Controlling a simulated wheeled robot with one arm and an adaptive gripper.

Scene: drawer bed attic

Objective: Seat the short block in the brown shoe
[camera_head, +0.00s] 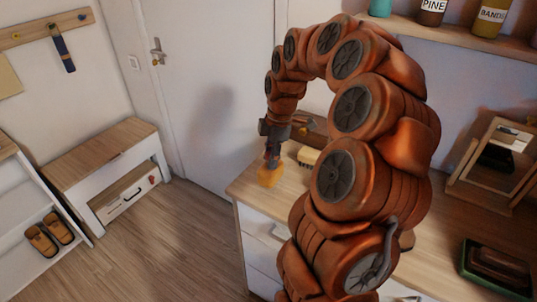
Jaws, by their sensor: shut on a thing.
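My gripper (272,160) points down at the left end of the wooden dresser top (246,184). It is shut on a small orange-yellow piece with a rounded lower end (268,176); I cannot tell for sure that this is the short block. The piece hangs at the dresser's left edge in the picture, and I cannot tell whether it touches the top. A pale yellow block-like thing (308,157) lies on the dresser just right of my gripper. No brown shoe shows clearly; a pair of brown slippers (50,234) stands on the white rack at left.
A low bench with a drawer (105,165) stands by the door (215,80). A brown wooden holder (310,125) is behind my gripper. A green tray (466,262) with dark brown things and a small mirror stand (480,165) are at right. The floor (150,250) is clear.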

